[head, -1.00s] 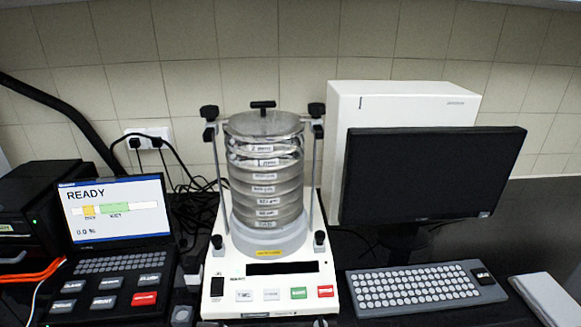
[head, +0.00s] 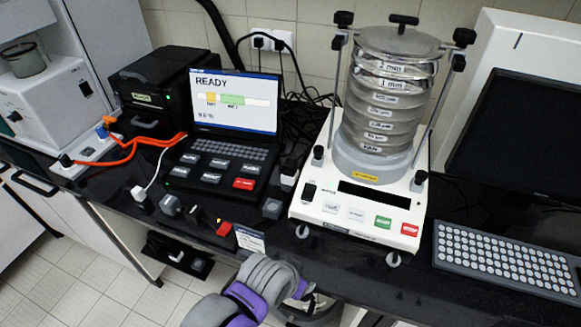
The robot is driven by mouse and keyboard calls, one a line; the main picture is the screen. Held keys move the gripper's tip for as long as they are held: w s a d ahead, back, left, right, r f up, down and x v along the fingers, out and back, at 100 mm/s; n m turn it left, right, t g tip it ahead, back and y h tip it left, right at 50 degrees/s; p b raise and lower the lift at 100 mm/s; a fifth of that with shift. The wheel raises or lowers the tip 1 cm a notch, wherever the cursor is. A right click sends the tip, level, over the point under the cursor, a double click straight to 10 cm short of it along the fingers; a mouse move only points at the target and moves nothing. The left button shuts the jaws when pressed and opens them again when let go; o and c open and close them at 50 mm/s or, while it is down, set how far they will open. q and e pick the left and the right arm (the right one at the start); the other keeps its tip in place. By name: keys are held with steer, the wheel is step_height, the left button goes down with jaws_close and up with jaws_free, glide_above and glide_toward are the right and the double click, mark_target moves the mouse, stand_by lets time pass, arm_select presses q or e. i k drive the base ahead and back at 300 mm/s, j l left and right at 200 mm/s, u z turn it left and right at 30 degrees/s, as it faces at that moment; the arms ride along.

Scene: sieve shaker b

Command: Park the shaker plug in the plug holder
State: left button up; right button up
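The sieve shaker (head: 360,200) stands on the black bench, with its sieve stack (head: 385,110) clamped upright. Two black plugs, the left one (head: 258,42) and the right one (head: 278,45), sit in the white wall outlet (head: 268,36) behind the laptop. Their cables drop behind the laptop; I cannot trace which belongs to the shaker. I cannot surely identify the plug holder; a small block with a white label (head: 250,240) sits at the bench's front edge. A grey and purple arm part of mine shows at the bottom centre, with no fingertips visible.
The laptop (head: 235,100) reads READY. Orange cables (head: 125,150) run to a connector strip at the left. Small grey and red connectors (head: 223,228) lie near the front edge. A keyboard (head: 510,258) and monitor (head: 520,140) stand at the right. Open floor lies at lower left.

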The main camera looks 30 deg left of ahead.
mark_target(289, 166)
steer(key=u, duration=1.4)
